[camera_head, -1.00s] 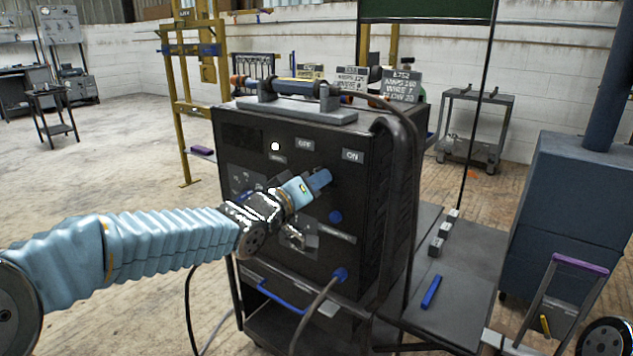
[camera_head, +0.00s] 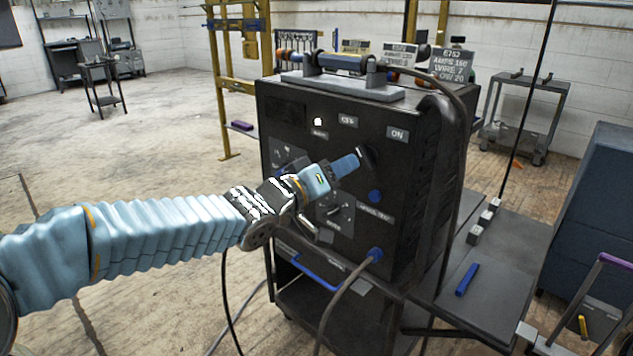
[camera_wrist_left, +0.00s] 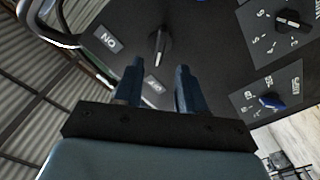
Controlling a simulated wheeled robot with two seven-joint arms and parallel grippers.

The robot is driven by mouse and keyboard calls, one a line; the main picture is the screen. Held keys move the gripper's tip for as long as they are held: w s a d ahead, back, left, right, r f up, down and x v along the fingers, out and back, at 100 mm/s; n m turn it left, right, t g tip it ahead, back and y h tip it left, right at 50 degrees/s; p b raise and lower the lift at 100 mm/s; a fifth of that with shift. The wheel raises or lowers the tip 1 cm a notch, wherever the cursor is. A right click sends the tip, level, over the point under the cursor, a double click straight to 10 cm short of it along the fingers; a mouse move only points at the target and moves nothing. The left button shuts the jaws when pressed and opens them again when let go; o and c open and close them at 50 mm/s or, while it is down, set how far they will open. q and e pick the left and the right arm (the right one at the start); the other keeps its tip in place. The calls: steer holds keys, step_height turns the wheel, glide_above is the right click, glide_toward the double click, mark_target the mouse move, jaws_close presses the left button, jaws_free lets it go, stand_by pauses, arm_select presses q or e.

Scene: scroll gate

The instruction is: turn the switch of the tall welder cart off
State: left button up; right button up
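The tall welder cart (camera_head: 412,180) is a black cabinet with a control panel. In the left wrist view the switch (camera_wrist_left: 159,44) lies beyond the two parted fingertips (camera_wrist_left: 158,70), roughly in line with the gap. The fingers look open and empty; contact with the knob is not visible. My right gripper is not in view.
A blue connector (camera_head: 375,254) with a grey cable hangs from the panel's lower part. A thick black hose runs down the cabinet's right side. A low grey shelf (camera_head: 500,285) with a blue bar stands to the right. The floor at left is open.

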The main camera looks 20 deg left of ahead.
arm_select(q)
steer(key=v, duration=0.7)
steer(key=shift+s, duration=0.2)
